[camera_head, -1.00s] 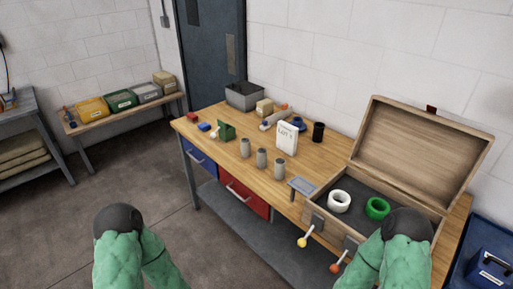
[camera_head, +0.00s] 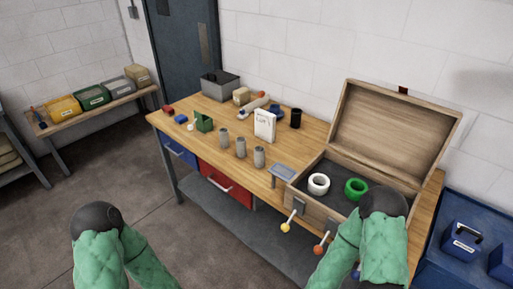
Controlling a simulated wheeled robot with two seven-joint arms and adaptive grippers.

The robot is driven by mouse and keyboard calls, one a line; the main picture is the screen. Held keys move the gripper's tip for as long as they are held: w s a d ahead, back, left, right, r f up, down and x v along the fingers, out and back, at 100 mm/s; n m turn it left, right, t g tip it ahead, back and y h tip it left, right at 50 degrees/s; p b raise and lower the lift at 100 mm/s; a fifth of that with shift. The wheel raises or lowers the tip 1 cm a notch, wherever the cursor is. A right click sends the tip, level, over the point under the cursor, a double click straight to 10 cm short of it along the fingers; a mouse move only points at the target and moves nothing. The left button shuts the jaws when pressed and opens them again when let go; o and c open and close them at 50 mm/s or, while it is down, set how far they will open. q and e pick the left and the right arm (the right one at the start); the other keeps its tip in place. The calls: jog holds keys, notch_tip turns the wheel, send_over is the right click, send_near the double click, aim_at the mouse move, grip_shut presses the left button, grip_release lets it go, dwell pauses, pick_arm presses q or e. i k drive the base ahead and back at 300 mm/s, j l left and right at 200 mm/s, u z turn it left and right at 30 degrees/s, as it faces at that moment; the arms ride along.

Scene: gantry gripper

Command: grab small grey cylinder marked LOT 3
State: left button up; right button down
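Three small grey cylinders stand upright in a slanting row on the wooden workbench: a left one (camera_head: 224,138), a middle one (camera_head: 241,147) and a right one (camera_head: 259,157). Their markings are too small to read, so I cannot tell which is LOT 3. A white card with dark lettering (camera_head: 265,126) stands behind them. My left arm, in a green sleeve, is at the lower left, away from the bench. My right arm is at the lower right, in front of the open wooden box. Neither arm's gripper fingers can be made out.
The open wooden box (camera_head: 330,203) holds a white ring (camera_head: 318,184) and a green ring (camera_head: 356,189). Two levers, yellow-tipped (camera_head: 285,227) and orange-tipped (camera_head: 318,250), stick out at its front. A black cup (camera_head: 296,118) and a grey bin (camera_head: 220,86) stand farther back. Floor left of the bench is clear.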

aim_at(223, 133)
jog(key=i+j+z, duration=0.1)
jog(key=i+j, duration=0.6)
jog(key=j, duration=0.15)
jog(key=i+j+z, duration=0.15)
jog(key=i+j, duration=0.15)
jog(key=j, duration=0.15)
jog(key=i+j, duration=0.35)
jog(key=j, duration=0.15)
jog(key=z, duration=0.05)
